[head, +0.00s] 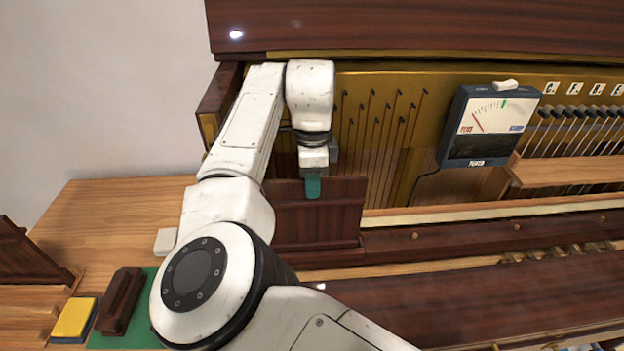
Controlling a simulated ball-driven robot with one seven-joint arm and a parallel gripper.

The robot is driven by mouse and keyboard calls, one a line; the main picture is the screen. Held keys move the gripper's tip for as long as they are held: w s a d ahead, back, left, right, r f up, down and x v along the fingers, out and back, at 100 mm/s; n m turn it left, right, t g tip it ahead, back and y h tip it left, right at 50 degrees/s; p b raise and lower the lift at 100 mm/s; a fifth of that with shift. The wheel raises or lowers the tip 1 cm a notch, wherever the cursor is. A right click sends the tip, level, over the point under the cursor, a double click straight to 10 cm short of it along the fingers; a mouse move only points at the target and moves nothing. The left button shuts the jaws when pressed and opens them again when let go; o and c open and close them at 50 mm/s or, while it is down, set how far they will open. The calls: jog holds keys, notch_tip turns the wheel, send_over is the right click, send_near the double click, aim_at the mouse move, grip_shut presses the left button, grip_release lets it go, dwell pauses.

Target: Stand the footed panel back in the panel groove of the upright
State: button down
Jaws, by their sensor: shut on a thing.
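The footed panel (340,220) is a dark red-brown wooden board at the left end of the upright (480,235). It stands roughly upright, with a wider strip along its lower edge. My gripper (313,187) is shut on its top edge, teal fingertips over the front face. My arm hides the panel's left part. The panel groove cannot be made out clearly, and I cannot tell whether the panel's foot sits in it or only close to it.
A tuning meter (490,125) leans against the brass-coloured plate right of my gripper. A wooden rail (570,172) runs below the hammers. On the left table (110,210) are a dark stepped piece (28,255), a yellow-and-blue block (73,317) and a dark block (121,300) on green felt.

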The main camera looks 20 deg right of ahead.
jog(key=c, duration=1)
grip_release()
notch_tip(320, 180, up, 11)
jog(key=b, duration=0.1)
jog(key=shift+f, duration=0.15)
